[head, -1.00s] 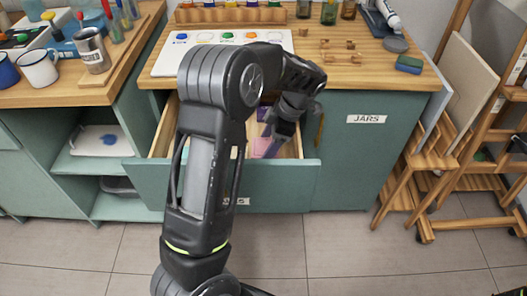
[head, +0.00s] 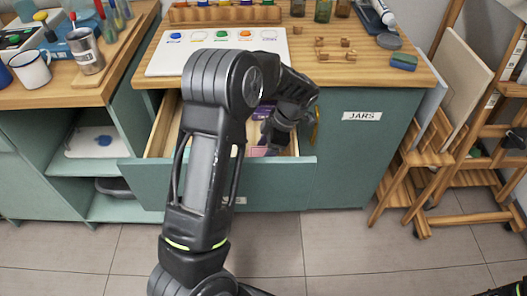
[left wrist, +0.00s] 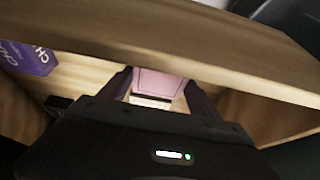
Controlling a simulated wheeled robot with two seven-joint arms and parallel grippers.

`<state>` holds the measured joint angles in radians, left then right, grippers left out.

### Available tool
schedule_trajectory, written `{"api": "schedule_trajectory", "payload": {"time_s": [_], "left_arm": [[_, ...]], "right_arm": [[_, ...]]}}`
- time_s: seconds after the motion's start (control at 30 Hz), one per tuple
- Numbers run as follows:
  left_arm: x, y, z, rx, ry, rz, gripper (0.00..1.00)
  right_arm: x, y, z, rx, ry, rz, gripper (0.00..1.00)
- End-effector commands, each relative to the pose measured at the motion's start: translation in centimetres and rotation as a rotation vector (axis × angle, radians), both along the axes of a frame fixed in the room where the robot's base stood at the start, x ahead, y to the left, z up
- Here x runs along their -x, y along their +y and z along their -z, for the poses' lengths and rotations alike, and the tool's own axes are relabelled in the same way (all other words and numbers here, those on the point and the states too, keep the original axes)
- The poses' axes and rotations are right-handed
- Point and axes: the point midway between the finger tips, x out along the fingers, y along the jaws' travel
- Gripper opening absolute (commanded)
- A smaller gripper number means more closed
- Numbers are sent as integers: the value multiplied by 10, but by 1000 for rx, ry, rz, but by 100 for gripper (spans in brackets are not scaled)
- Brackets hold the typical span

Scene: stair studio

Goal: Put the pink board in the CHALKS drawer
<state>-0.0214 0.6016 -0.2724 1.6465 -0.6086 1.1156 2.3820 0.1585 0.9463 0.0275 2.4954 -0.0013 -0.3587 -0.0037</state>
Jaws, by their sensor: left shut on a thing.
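The drawer (head: 282,185) stands pulled out under the counter; its front label is mostly hidden by my left arm. My left gripper (head: 270,141) reaches down inside the drawer. It is shut on the pink board (head: 259,152), of which only a small part shows in the head view. In the left wrist view the pink board (left wrist: 160,84) sits between the fingers, well inside the drawer's wooden walls. A purple box (left wrist: 28,58) with partly readable lettering lies in the drawer beside it. I cannot tell whether the board touches the drawer floor.
The counter above the drawer holds a white paint palette (head: 215,52), wooden pieces (head: 335,50) and a blue-green sponge (head: 403,62). A cupboard labelled JARS (head: 362,116) is right of the drawer. Wooden easels stand farther right. The floor in front is clear.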

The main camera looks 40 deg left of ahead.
Motion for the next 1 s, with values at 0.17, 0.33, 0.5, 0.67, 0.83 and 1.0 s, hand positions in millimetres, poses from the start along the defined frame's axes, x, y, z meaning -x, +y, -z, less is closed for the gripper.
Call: {"api": "schedule_trajectory", "payload": {"time_s": [0.17,0.33,0.5,0.67,0.83,1.0], "left_arm": [[0,0,2,0,0,0,81],[0,0,2,0,0,0,94],[0,0,2,0,0,0,94],[0,0,-3,0,0,0,94],[-5,-6,-18,-1,-4,2,94],[-13,-16,-48,-1,-4,2,94]], "right_arm": [[0,0,2,0,0,0,87],[0,0,2,0,0,0,87],[0,0,2,0,0,0,87],[0,0,-2,0,0,0,87],[0,0,-2,0,0,0,87],[0,0,-5,0,0,0,87]]}}
